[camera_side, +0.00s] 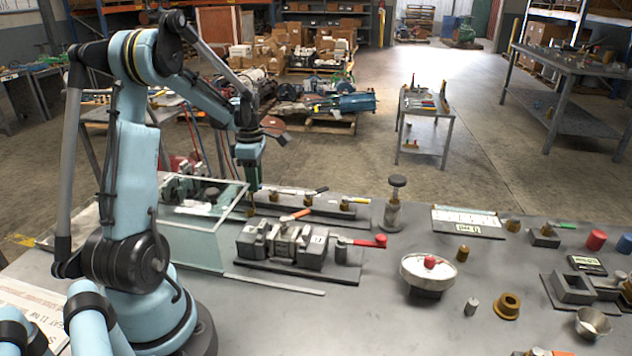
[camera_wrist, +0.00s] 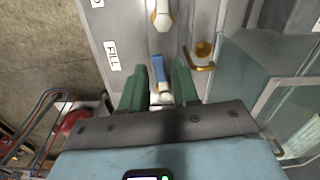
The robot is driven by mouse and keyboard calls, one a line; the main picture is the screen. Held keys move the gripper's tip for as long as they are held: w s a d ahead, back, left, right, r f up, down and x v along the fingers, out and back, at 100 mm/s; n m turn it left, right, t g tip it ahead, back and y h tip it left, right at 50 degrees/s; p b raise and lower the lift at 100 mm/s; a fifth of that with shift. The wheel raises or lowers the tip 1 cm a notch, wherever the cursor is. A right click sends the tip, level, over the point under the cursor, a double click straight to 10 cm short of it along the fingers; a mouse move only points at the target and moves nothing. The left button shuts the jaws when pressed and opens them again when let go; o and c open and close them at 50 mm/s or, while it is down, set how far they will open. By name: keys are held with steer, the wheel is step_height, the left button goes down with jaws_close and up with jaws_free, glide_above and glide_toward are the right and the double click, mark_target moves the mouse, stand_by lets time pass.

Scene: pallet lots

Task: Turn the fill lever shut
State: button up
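In the wrist view a blue-handled lever (camera_wrist: 160,70) stands beside a white label reading FILL (camera_wrist: 112,55) on a grey panel (camera_wrist: 132,22). My gripper (camera_wrist: 159,80) has its two green fingers apart, one on each side of the blue lever. I see a gap on both sides, so the fingers do not appear to grip it. In the side view my gripper (camera_side: 250,178) points down at the left end of the valve panel (camera_side: 360,221). The blue lever cannot be made out there.
Another lever with a pale handle (camera_wrist: 162,15) and a brass fitting (camera_wrist: 203,50) are close by.

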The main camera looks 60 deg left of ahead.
jaws_close()
steer(key=shift+s+d+m, duration=0.2)
steer(key=shift+m, duration=0.7)
steer(key=shift+o, duration=1.4)
jaws_free()
